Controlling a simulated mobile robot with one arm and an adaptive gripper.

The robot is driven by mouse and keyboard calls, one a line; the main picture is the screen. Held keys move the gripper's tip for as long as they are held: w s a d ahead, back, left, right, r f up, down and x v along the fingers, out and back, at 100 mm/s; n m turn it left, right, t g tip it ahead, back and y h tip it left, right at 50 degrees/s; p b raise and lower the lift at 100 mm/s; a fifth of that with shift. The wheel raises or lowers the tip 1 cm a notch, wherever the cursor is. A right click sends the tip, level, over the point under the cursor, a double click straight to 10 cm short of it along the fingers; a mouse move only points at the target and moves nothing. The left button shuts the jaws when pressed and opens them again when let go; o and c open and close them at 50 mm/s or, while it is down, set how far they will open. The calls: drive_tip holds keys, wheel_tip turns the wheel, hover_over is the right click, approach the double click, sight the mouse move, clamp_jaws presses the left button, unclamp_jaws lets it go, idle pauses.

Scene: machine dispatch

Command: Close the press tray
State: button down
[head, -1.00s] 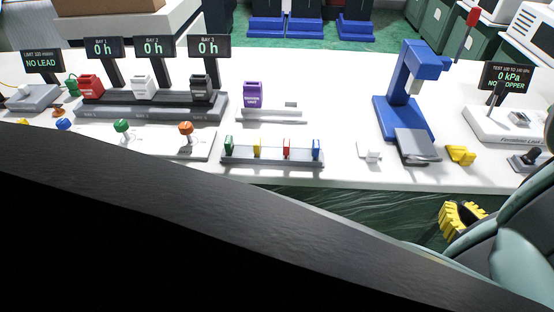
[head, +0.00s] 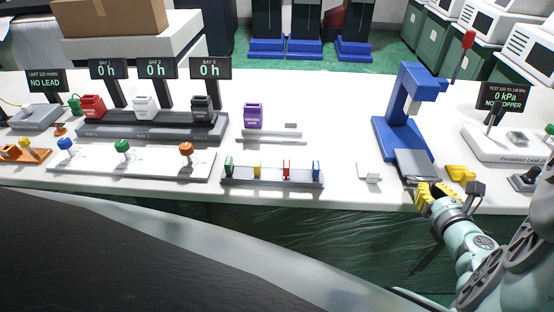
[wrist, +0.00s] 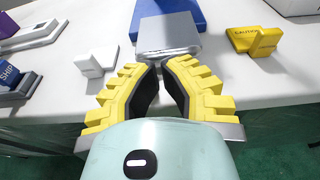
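The blue press (head: 405,105) stands at the right of the white table. Its grey tray (head: 412,164) sticks out of the base toward the front edge, so it is open. In the wrist view the tray (wrist: 168,32) lies straight ahead. My gripper (head: 424,188), with yellow ribbed fingers, is just in front of the tray's front face. In the wrist view its fingertips (wrist: 161,67) nearly meet, with nothing held between them. I cannot tell whether they touch the tray.
A yellow block (head: 461,174) marked CAUTION lies right of the tray, and a white block (head: 368,173) left of it. A leak tester (head: 505,142) stands farther right. A rack with coloured tabs (head: 272,175) sits to the left.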

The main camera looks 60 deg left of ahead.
sight(412, 162)
drive_tip(key=shift+w+a, duration=0.1)
drive_tip(key=shift+a, duration=0.3)
drive_tip(key=shift+w+d+f+p, duration=0.15)
drive_tip(key=shift+w+d+p, duration=0.05)
drive_tip(key=shift+w+p, duration=0.15)
drive_tip(key=shift+w+f+p, duration=0.15)
drive_tip(key=shift+w+p, duration=0.1)
drive_tip(key=shift+p, duration=0.1)
drive_tip(key=shift+w+a+f+m+p, duration=0.15)
drive_tip(key=shift+w+a+m+p, duration=0.2)
drive_tip(key=shift+p, duration=0.1)
drive_tip(key=w+a, duration=0.1)
drive_tip(key=a, duration=0.1)
drive_tip(key=w+a, duration=0.2)
drive_tip(key=a, duration=0.1)
drive_tip(key=w+a+b, duration=0.1)
drive_tip(key=w+a, duration=0.1)
drive_tip(key=a, duration=0.1)
drive_tip(key=shift+r, duration=0.3)
